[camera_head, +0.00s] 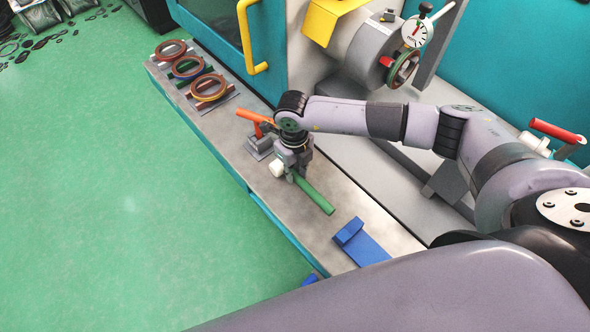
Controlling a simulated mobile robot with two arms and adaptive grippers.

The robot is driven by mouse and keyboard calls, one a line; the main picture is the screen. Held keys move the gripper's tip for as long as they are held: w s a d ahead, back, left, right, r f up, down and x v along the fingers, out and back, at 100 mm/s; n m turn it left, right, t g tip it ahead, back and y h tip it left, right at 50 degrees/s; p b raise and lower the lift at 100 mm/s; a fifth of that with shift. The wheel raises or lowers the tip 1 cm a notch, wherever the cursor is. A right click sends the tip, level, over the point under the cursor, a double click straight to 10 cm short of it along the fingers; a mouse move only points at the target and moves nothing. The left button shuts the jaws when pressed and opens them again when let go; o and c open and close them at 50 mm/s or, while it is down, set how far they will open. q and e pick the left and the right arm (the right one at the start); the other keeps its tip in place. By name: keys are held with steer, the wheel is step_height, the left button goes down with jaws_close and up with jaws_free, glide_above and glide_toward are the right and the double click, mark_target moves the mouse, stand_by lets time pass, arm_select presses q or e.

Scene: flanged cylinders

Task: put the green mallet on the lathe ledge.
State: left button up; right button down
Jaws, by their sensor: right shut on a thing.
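The green mallet has a green handle (315,195) and a pale head (277,168). It lies across the lathe ledge (310,225) in the picture, handle pointing to the lower right. My right gripper (291,172) points down and is shut on the mallet near its head. The fingertips are partly hidden by the gripper body. I cannot tell whether the mallet touches the ledge or hangs just above it. My left gripper is out of view.
An orange-handled piece on a grey block (257,147) stands close behind my right gripper. Several ringed parts (188,68) sit at the ledge's far end. A blue bracket (362,246) lies nearer. A red-handled tool (556,130) and the lathe chuck (355,50) are to the right.

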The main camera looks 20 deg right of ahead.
steer(key=shift+f+b, duration=0.65)
steer(key=shift+f, duration=0.15)
steer(key=shift+r, duration=0.1)
steer(key=c, duration=1.3)
jaws_free()
steer(key=shift+c, duration=0.2)
step_height(320, 180, up, 12)
steer(key=shift+w, duration=0.25)
